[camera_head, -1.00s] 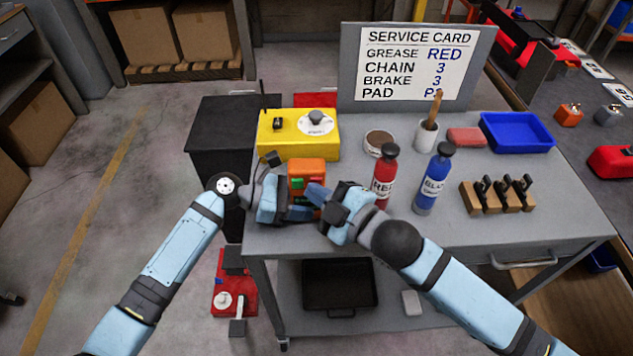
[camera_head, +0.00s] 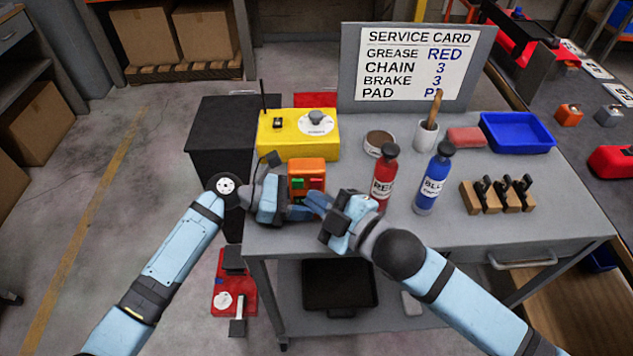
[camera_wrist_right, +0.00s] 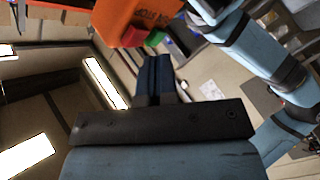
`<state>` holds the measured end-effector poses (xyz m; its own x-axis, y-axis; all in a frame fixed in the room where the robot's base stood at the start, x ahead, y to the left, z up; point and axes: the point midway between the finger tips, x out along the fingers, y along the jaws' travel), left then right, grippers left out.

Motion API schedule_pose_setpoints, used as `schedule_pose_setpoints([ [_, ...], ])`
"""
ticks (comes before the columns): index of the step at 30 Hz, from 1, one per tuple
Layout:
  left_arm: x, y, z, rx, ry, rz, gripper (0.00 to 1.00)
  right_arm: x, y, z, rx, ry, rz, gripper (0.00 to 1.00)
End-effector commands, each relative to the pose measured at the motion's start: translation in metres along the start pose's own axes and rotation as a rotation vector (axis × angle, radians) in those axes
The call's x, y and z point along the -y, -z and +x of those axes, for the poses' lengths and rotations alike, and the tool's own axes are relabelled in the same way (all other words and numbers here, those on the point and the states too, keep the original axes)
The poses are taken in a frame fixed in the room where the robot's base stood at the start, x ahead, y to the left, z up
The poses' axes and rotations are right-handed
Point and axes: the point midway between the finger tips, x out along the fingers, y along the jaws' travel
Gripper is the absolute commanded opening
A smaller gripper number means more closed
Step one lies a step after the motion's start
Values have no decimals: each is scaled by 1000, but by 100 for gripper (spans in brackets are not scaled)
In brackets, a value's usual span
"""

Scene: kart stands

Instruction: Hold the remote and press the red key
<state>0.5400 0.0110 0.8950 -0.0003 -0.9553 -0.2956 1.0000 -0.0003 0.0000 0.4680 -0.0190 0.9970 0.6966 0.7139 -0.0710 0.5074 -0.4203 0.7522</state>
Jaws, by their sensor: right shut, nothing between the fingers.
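The orange remote (camera_head: 307,167) is upright above the near left part of the table, with a green key (camera_head: 298,183) and a red key (camera_head: 316,184) facing me. My left gripper (camera_head: 288,208) is shut on its lower part, which the fingers partly hide. My right gripper (camera_head: 312,202) is shut and empty, its fingertips just below and in front of the red key; I cannot tell whether they touch the remote. In the right wrist view, the remote (camera_wrist_right: 130,15), red key (camera_wrist_right: 134,37) and green key (camera_wrist_right: 155,38) show beyond the blue fingers (camera_wrist_right: 154,75).
A yellow box with a dial (camera_head: 290,148) stands behind the remote. A red bottle (camera_head: 383,186) and a blue bottle (camera_head: 431,187) stand right of my right gripper. Farther right are a wooden block with black levers (camera_head: 490,200) and a blue tray (camera_head: 515,148).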

Motion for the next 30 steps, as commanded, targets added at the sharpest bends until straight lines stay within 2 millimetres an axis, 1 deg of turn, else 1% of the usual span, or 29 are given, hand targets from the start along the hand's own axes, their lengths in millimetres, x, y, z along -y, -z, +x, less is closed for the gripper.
schedule_pose_setpoints([
  [5,0,0,0,0,0,0,22,3,2,-3,0,1,1,0],
  [18,0,0,0,0,0,0,22,24,23,-32,1,1,1,0],
  [22,0,0,0,0,0,0,22,25,25,-35,0,0,0,0],
  [30,0,0,0,0,0,0,22,25,25,-35,0,0,0,0],
])
